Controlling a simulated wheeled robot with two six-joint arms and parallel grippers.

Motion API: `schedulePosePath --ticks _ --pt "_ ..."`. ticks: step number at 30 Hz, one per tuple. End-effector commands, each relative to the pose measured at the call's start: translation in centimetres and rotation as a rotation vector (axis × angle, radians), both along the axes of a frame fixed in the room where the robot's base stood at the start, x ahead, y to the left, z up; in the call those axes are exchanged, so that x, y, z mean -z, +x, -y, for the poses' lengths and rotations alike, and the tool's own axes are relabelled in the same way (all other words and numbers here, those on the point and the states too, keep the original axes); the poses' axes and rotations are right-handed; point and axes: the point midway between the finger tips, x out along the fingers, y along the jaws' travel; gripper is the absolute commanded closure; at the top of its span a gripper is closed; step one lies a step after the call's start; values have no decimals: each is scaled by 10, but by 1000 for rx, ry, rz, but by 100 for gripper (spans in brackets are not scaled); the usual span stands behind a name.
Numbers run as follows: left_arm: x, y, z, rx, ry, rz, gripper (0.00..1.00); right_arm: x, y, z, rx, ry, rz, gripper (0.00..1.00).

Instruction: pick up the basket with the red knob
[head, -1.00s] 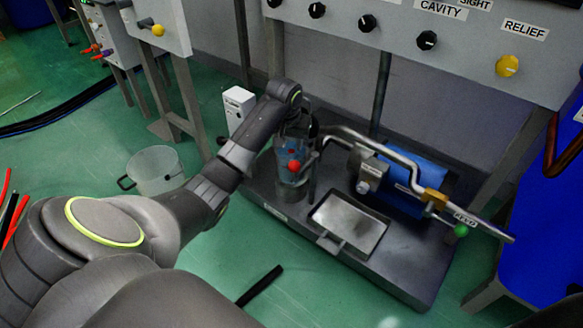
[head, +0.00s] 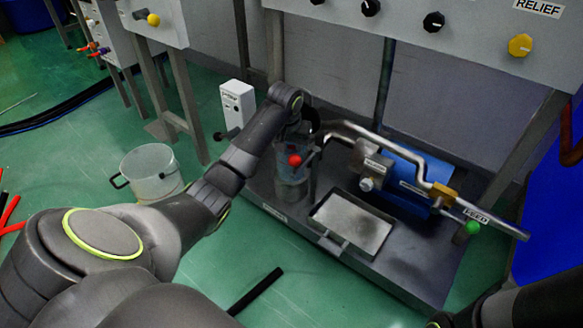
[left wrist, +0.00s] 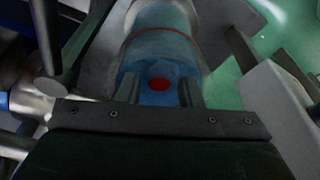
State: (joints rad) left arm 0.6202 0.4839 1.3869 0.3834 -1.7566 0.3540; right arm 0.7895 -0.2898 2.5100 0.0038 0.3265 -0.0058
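The red knob (head: 295,160) sits at the front of an upright, see-through cylinder (head: 290,181) on the dark metal base. I take this cylinder to be the basket or what holds it; I cannot tell which. My left gripper (head: 306,122) is at the cylinder's upper part, behind the knob in the head view, its fingers not clear there. I see no clear grip. My right gripper is out of view.
A shallow tray (head: 352,222) lies in front. A clear bucket (head: 151,173) stands on the floor at left. A grey panel (head: 460,45) with knobs is behind.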

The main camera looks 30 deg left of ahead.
Motion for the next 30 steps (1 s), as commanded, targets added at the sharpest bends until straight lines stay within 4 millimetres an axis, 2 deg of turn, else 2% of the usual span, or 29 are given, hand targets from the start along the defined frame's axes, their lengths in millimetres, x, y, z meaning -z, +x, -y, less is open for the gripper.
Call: schedulePosePath --ticks 6,14,25,30 --pt "-1 0 0 0 0 1 67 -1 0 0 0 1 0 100" --pt "0 0 0 1 1 1 100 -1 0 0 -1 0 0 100" --pt "-2 0 0 1 1 1 100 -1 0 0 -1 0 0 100" --pt "-10 0 0 1 1 2 100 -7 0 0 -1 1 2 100"
